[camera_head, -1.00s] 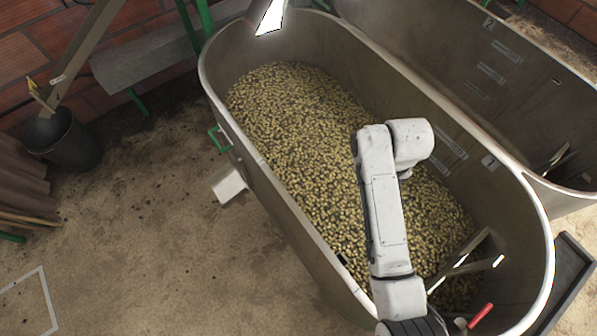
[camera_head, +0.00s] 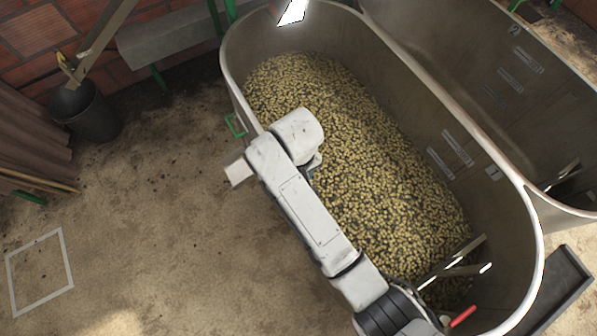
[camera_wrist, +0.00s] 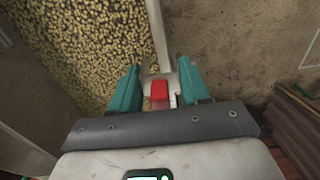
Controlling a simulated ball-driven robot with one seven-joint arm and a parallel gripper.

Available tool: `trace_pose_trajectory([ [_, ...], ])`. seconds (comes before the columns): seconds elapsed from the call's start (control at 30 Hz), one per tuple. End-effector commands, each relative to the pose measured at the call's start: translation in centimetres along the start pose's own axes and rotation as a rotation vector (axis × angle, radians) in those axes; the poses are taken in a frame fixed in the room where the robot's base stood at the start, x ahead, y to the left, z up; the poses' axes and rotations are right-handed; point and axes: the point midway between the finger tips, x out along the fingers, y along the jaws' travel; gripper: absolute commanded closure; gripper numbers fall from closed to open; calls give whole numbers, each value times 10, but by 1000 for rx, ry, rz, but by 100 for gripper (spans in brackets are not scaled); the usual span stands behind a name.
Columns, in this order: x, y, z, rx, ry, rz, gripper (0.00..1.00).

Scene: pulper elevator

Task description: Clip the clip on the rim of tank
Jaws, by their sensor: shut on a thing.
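The tank (camera_head: 226,70) is a long metal vessel with a rounded pale rim, holding a bed of yellowish beans. In the wrist view the rim (camera_wrist: 156,35) runs down to the clip (camera_wrist: 159,92), a small red and pale piece. My gripper (camera_wrist: 160,85) has two teal fingers shut on the clip, one on each side. The clip overlaps the rim's near part in the picture; I cannot tell whether it touches or grips the rim.
A second tank (camera_head: 530,190) stands on the right. A pale box-like piece (camera_head: 238,170) and a green handle (camera_head: 235,126) are at the tank's left side. A black bucket (camera_head: 85,112) stands at the left wall. The floor at left is mostly clear.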

Motion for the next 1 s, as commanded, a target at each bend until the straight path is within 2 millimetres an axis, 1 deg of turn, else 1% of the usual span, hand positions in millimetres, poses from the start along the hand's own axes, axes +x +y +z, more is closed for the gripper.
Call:
trace_pose_trajectory([
  [1.0, 77, 1, 1, 1, 0, 0, 83],
])
